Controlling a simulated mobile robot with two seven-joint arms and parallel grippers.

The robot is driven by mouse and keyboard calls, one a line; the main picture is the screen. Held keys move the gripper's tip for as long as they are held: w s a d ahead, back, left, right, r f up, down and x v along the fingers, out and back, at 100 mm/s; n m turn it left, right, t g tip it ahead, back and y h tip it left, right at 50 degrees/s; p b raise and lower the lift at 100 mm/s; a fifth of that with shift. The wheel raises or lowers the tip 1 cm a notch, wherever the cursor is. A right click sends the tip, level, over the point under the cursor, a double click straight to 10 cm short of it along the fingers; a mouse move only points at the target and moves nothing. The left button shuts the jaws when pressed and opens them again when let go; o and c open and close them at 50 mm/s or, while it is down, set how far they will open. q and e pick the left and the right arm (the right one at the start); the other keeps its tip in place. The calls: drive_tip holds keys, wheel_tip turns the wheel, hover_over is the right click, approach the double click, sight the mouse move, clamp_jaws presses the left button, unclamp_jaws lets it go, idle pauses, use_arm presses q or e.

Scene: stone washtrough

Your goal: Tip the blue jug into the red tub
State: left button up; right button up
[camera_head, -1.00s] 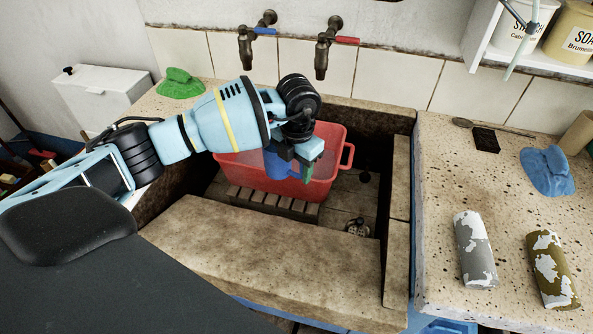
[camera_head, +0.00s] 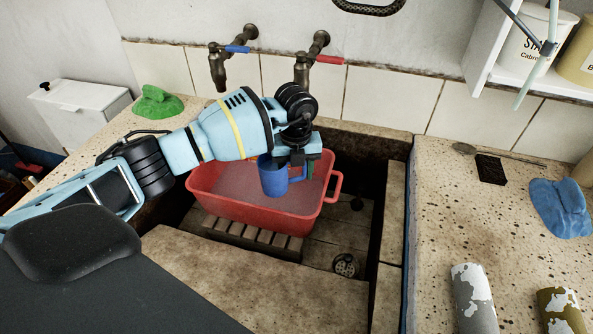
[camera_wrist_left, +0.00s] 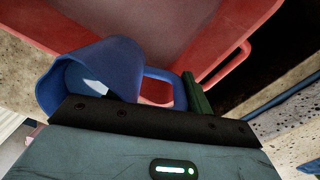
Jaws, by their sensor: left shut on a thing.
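The blue jug (camera_head: 272,177) hangs over the red tub (camera_head: 240,213), inside its outline in the head view. It looks near upright there, with at most a slight tilt. My left gripper (camera_head: 303,172) is shut on the jug's handle, to the right of its body. In the left wrist view the jug (camera_wrist_left: 95,75) shows its open mouth with a pale patch inside, and the handle (camera_wrist_left: 160,73) reaches to the gripper. The red tub (camera_wrist_left: 215,40) lies beyond it. The tub's inside looks greyish pink; I cannot tell its contents. My right gripper is not in view.
The tub stands on a slatted rack (camera_head: 250,238) in the stone trough, by a drain (camera_head: 346,265). Two taps (camera_head: 232,55) stick out above. A green cloth (camera_head: 158,102) lies left, a blue cloth (camera_head: 560,207) right. The trough's front ledge (camera_head: 240,280) is bare.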

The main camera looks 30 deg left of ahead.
use_arm(q)
drive_tip(key=shift+r+t+h, duration=0.5)
drive_tip(key=shift+r+t+h+b, duration=0.5)
drive_tip(key=shift+r+h, duration=0.1)
drive_tip(key=shift+r, duration=0.05)
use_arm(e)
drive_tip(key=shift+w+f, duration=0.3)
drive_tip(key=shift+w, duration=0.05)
use_arm(q)
drive_tip(key=shift+s+a+r+t+h, duration=0.1)
drive_tip(key=shift+a+r+t+h, duration=0.1)
drive_tip(key=shift+r+t+h, duration=0.65)
drive_tip(key=shift+f, duration=0.25)
drive_tip(key=shift+s+a+h, duration=0.1)
drive_tip(key=shift+h, duration=0.25)
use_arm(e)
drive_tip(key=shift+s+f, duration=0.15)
use_arm(q)
drive_tip(key=shift+r, duration=0.15)
